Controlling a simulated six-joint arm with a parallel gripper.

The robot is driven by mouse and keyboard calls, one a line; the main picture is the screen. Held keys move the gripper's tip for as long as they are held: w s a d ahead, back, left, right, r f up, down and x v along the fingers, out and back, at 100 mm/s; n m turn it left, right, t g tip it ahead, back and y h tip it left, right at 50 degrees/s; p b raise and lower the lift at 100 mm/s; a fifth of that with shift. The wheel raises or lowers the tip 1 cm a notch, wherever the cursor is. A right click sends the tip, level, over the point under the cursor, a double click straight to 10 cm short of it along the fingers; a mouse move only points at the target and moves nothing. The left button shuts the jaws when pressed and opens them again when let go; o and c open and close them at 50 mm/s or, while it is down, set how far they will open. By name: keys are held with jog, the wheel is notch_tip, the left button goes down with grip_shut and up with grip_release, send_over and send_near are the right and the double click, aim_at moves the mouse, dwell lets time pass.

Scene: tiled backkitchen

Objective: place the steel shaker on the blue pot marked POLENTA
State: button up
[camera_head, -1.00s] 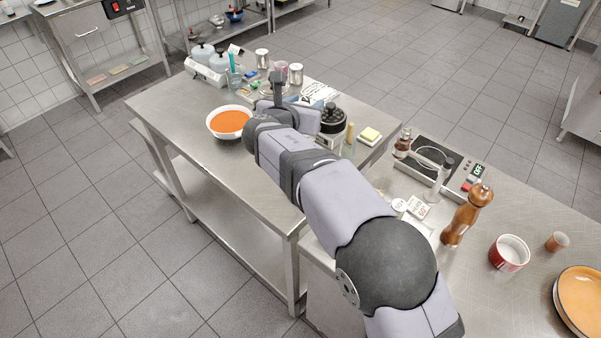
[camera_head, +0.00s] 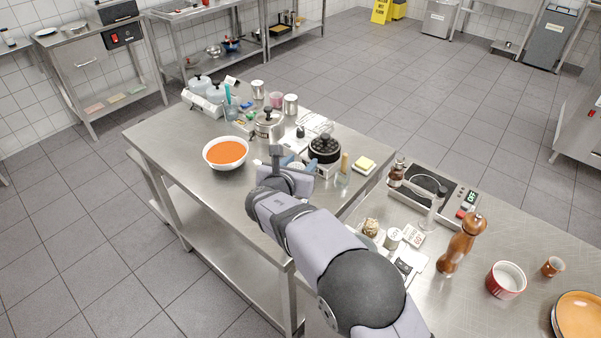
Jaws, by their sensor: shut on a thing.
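My gripper (camera_head: 295,164) is above the middle table, right of the soup bowl. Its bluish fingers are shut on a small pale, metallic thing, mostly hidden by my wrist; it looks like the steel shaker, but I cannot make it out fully. My gripper is well apart from both.
A white bowl of orange soup (camera_head: 226,153) stands left of my gripper. A lidded steel pot (camera_head: 267,124) and two steel canisters (camera_head: 258,90) (camera_head: 291,104) stand behind. A black-topped device (camera_head: 324,150) is to the right. The table's front left is clear.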

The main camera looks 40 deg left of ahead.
jog(key=shift+f+p, duration=0.55)
jog(key=shift+f, duration=1.3)
jog(key=shift+f, duration=0.15)
jog(key=o, duration=1.2)
jog(key=shift+c, duration=0.2)
jog(key=shift+r, duration=0.25)
jog(key=shift+s+d, duration=0.15)
jog(key=shift+s, duration=0.15)
jog(key=b+v, duration=0.4)
jog(key=v, duration=0.7)
jog(key=shift+s+d+r, duration=0.1)
jog(key=shift+r, duration=0.05)
